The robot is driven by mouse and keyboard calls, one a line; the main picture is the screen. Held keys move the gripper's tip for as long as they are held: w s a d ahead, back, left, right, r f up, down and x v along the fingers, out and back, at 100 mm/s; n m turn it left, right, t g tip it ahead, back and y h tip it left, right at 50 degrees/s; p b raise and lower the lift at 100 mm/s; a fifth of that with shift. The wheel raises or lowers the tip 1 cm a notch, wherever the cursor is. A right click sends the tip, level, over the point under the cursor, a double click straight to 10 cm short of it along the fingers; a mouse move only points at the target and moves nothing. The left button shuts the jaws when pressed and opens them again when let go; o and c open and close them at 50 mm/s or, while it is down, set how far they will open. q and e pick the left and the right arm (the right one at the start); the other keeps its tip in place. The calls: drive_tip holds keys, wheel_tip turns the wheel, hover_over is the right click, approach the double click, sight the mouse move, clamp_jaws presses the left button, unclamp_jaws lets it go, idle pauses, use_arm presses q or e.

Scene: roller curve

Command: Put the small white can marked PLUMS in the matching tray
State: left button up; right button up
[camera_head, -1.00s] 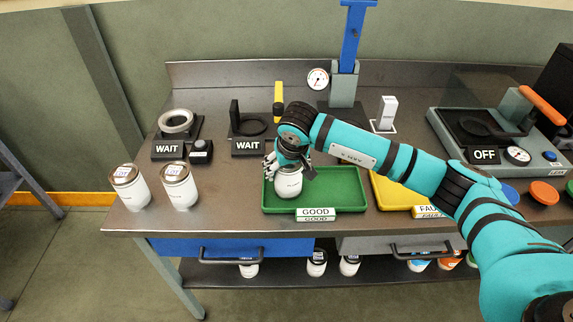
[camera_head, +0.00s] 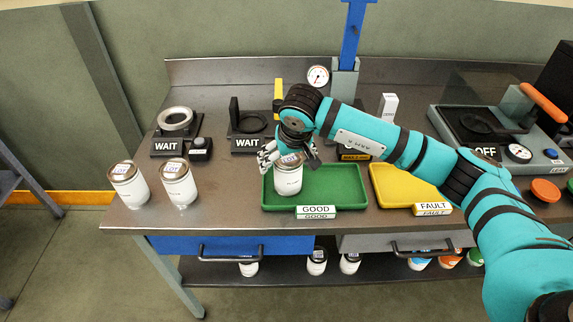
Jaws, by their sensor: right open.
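A small white can (camera_head: 288,180) with a metal lid stands upright in the left part of the green tray labelled GOOD (camera_head: 340,189). Its label is too small to read. My right gripper (camera_head: 288,160) is open just above and behind this can, with its fingers near the lid; I cannot tell whether they touch it. The yellow tray labelled FAULT (camera_head: 400,188) is to the right and looks empty. My left gripper is not in view.
Two WAIT fixtures (camera_head: 167,147) stand behind the cans. A blue-handled press with a gauge (camera_head: 318,76) is at the back, and a machine marked OFF (camera_head: 487,152) is at right. Several cans sit on the lower shelf (camera_head: 385,267). The bench between the cans and green tray is clear.

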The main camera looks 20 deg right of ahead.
drive_tip(key=b+v, duration=0.1)
drive_tip(key=v, duration=0.7)
drive_tip(key=shift+r, duration=0.2)
idle(0.9)
